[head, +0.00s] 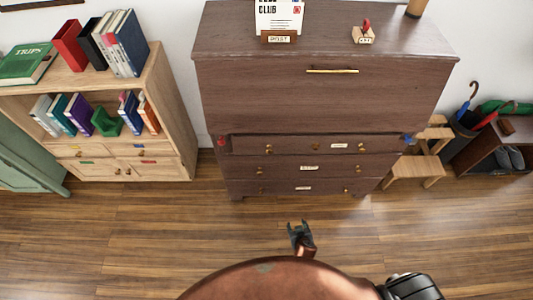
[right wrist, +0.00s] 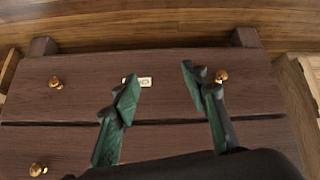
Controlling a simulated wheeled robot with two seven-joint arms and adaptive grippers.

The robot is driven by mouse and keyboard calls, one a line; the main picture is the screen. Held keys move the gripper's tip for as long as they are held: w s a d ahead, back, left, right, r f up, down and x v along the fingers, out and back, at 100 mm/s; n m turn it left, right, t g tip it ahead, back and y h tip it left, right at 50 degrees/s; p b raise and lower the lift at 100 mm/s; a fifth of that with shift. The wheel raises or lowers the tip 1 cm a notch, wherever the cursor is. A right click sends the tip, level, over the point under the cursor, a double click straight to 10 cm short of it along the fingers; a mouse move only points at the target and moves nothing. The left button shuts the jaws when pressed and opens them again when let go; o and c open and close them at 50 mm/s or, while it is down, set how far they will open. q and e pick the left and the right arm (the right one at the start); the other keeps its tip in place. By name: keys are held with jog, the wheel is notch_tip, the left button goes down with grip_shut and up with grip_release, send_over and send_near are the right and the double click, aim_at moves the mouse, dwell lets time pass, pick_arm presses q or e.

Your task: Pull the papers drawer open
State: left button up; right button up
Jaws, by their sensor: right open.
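A dark brown wooden bureau (head: 322,40) stands against the wall with several drawers below its large front panel. The top drawer (head: 295,145), middle drawer (head: 280,168) and bottom drawer (head: 270,188) look shut. Each has brass knobs and a small pale label too small to read. My right gripper (head: 301,226) is open and empty, over the floor in front of the bureau. In the right wrist view its green-padded fingers (right wrist: 158,80) are spread before a drawer front with two brass knobs (right wrist: 221,76) and a partly covered label (right wrist: 146,82). My left gripper is not in view.
A light wood bookshelf (head: 170,110) stands at the left. A wooden step stool (head: 418,165) and a dark shoe bench (head: 480,150) stand at the right. A letter holder (head: 279,39) sits on top of the bureau. The floor (head: 130,225) in front is clear.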

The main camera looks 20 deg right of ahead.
jog(key=w+a+r+m+t+h+b, duration=0.15)
jog(key=w+a+r+t+b, duration=0.3)
jog(key=w+r, duration=0.85)
jog(key=m+t+h+b, duration=0.2)
jog(key=m+t+b, duration=0.1)
jog(key=m+t, duration=0.2)
send_near(269, 153)
jog(key=x, duration=0.3)
jog(key=shift+y, duration=0.25)
jog(key=x, duration=0.6)
jog(key=shift+w+d, duration=0.1)
jog(key=shift+d, duration=0.05)
jog(key=shift+w+d, duration=0.15)
jog(key=shift+w, duration=0.35)
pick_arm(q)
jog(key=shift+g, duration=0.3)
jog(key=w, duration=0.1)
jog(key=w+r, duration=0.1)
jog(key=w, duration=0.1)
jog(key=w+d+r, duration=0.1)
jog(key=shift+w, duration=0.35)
pick_arm(e)
jog(key=shift+c, duration=0.7)
grip_shut()
